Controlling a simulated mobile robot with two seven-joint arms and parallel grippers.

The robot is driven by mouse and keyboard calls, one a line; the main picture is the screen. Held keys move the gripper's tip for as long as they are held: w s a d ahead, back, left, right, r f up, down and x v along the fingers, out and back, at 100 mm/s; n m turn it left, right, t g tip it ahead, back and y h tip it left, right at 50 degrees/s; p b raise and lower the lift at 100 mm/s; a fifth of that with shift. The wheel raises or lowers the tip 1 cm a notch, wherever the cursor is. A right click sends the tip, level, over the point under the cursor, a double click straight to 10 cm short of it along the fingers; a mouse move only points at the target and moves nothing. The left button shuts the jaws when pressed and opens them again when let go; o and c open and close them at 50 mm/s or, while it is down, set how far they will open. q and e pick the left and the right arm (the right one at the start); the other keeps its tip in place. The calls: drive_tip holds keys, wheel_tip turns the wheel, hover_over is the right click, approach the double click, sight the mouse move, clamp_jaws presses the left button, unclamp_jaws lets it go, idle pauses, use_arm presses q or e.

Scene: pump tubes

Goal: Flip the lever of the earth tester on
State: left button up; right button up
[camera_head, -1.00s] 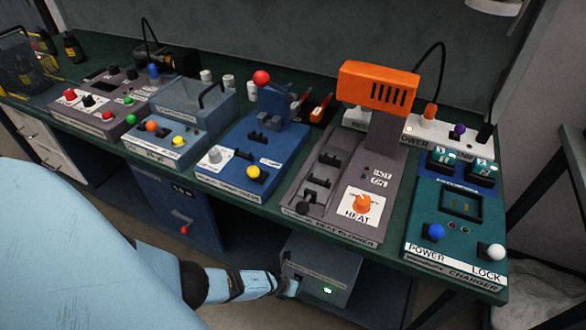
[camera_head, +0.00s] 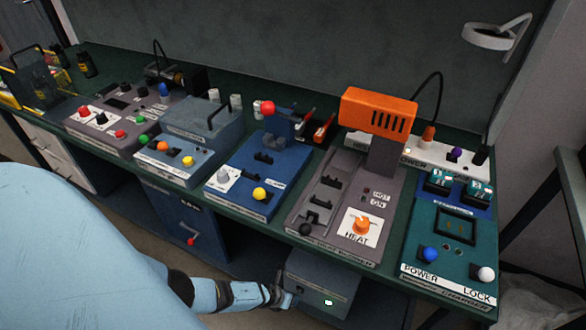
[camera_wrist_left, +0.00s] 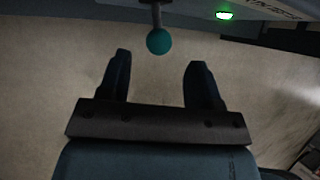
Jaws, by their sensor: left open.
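A grey box (camera_head: 322,281) sits low under the bench in the head view, with a lit light on its front. I take it for the earth tester; its label is too small to read surely. In the left wrist view, a lever with a teal ball knob (camera_wrist_left: 159,41) sticks out from the box front, beside a glowing green light (camera_wrist_left: 224,15). My left gripper (camera_wrist_left: 160,66) is open and empty, the knob just beyond and between its fingertips, apart from them. In the head view the left gripper (camera_head: 284,297) is at the box's left front. My right gripper is out of view.
The green bench (camera_head: 262,230) overhangs the box and carries several devices, including a heat blower (camera_head: 335,205) and a teal charger (camera_head: 455,245). A blue cabinet (camera_head: 185,213) with a red-knobbed handle stands left of the box. Floor is open in front.

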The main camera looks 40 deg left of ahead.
use_arm(q)
drive_tip(key=p+v, duration=0.5)
drive_tip(key=v, duration=0.2)
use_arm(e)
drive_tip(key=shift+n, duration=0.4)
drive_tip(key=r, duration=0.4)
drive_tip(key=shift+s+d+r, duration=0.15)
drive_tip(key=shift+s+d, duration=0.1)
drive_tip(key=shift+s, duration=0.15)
use_arm(q)
drive_tip(key=shift+r, duration=0.1)
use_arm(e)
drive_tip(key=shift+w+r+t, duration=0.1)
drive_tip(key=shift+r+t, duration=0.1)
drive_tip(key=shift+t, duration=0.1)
